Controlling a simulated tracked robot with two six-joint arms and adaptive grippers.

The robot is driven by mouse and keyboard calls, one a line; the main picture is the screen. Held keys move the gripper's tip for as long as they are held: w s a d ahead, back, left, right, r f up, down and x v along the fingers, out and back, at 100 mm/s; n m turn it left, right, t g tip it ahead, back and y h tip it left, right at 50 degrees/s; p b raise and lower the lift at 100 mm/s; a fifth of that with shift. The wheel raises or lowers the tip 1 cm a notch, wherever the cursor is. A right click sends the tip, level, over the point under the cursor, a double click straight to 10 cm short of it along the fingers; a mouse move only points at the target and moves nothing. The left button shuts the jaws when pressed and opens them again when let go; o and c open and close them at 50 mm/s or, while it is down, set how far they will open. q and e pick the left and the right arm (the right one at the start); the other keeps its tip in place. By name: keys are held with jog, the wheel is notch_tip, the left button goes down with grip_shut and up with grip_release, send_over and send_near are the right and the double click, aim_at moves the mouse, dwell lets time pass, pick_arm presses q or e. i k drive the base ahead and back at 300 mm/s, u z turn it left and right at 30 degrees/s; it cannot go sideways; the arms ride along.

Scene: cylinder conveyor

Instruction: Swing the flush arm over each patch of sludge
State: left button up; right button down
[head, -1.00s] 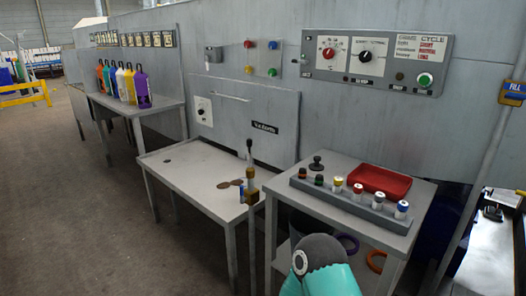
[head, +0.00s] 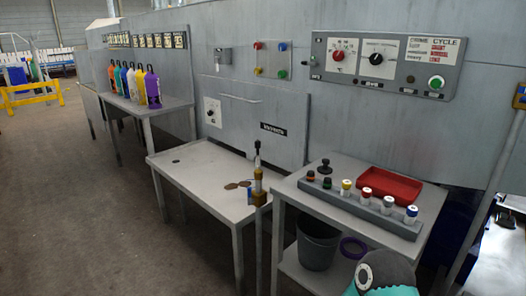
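A bench (head: 190,168) with a pale top stands in the middle. Brown patches (head: 232,186), which look like sludge, lie flat near its right end. A small dark spot (head: 176,161) at its far left may be a hole or another patch. An upright post with a black handle and a brass-coloured body (head: 258,185), perhaps the flush arm, stands at the bench's front right, close beside the brown patches. Neither gripper is in view. Only a teal and grey part of my own arm shows at the bottom right.
A side table (head: 305,186) at the right holds a rack (head: 345,203) of coloured-capped vials and a red tray (head: 390,184). A grey bucket (head: 317,245) and a purple ring (head: 353,247) are beneath. Coloured bottles (head: 152,88) stand on a back shelf. Floor at left is clear.

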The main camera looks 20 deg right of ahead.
aim_at(258, 173)
jog(key=z, duration=0.1)
jog(key=i, duration=1)
jog(key=u, duration=0.1)
